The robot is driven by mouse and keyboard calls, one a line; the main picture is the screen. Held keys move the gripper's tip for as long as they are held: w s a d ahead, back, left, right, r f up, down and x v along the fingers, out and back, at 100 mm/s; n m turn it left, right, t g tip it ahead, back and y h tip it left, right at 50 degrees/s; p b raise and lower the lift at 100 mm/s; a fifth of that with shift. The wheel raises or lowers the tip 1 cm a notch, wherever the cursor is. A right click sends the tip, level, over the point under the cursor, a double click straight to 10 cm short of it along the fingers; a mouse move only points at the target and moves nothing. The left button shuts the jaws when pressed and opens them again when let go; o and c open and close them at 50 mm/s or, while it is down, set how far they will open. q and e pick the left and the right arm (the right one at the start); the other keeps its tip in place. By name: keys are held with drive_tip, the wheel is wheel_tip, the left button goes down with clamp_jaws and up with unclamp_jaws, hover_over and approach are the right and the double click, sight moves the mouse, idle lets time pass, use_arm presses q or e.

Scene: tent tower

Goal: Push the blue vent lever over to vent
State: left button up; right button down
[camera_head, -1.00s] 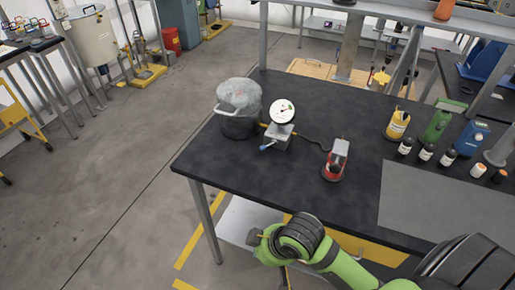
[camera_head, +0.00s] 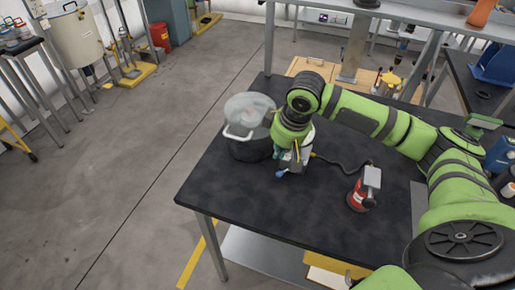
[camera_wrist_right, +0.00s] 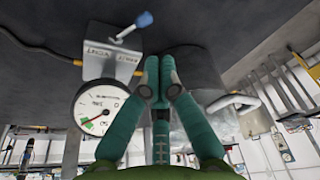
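The blue vent lever (camera_head: 281,173) sticks out toward the front left of the small grey valve box on the black table. In the right wrist view, its blue knob (camera_wrist_right: 143,19) and thin metal stem stand out from the box (camera_wrist_right: 112,62), which bears two labels too small to read surely. My right gripper (camera_head: 294,154) is over the box and hides most of it in the head view. In the wrist view its teal fingertips (camera_wrist_right: 159,68) are together and empty, beside the box and apart from the knob. My left gripper is not in view.
A dark pot with a clear dome (camera_head: 250,108) stands just left of the gripper. The round gauge (camera_wrist_right: 98,108) is close to the fingers in the wrist view. A red device (camera_head: 364,190) stands at the right, joined by a black hose. The table front is clear.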

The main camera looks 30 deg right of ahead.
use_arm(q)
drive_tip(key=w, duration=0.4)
use_arm(e)
drive_tip(key=p, duration=0.1)
hover_over(285, 171)
drive_tip(key=a, duration=0.3)
drive_tip(key=x, duration=0.4)
drive_tip(key=shift+s+d+f, duration=0.1)
drive_tip(key=shift+d+f, duration=0.1)
drive_tip(key=shift+d, duration=0.1)
drive_tip(key=x, duration=0.3)
drive_tip(key=shift+w+f+p, duration=0.2)
drive_tip(key=shift+f+p, duration=0.1)
drive_tip(key=shift+w+f, duration=0.1)
drive_tip(key=shift+f, duration=0.3)
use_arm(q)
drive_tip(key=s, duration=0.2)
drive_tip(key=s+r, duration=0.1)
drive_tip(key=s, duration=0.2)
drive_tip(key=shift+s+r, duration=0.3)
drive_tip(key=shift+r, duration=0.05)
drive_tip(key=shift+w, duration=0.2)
use_arm(e)
drive_tip(key=shift+w, duration=0.1)
